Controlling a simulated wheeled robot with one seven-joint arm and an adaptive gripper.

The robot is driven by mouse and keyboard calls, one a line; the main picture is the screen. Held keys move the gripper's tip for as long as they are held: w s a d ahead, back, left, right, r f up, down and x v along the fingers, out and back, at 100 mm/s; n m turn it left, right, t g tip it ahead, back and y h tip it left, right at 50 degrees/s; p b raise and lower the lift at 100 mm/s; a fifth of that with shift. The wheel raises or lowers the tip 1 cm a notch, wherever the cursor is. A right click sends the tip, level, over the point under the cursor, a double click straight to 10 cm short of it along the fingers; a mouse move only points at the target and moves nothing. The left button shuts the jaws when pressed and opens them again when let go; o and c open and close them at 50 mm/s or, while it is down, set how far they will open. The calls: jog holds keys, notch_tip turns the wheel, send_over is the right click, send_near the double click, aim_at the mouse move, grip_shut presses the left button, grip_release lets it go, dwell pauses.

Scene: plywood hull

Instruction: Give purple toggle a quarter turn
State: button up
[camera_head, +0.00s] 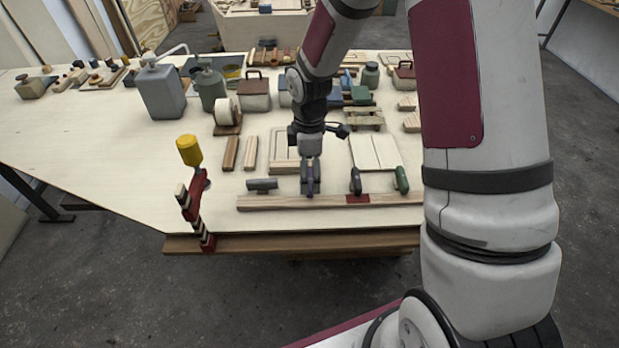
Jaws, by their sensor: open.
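A row of toggles is mounted along a pale wooden rail (280,203) near the table's front edge. The purple toggle (310,186) seems to be the one under my gripper; only a small dark purplish part shows. My gripper (311,190) points down over it with its fingers open, one on each side as far as I can see. Whether the fingers touch it I cannot tell. A grey toggle (262,184) lies crosswise to the left. A black toggle (355,181) and a green toggle (401,180) stand lengthwise to the right.
A yellow-topped clamp (190,152) with a red and wooden post stands left of the rail. Wooden blocks (231,153) and flat panels (375,151) lie behind the rail. A grey can (161,90) and several workshop items fill the back. The table's left side is mostly clear.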

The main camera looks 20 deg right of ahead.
jog(key=shift+f, duration=1.7)
jog(key=c, duration=1.1)
jog(key=shift+c, duration=0.2)
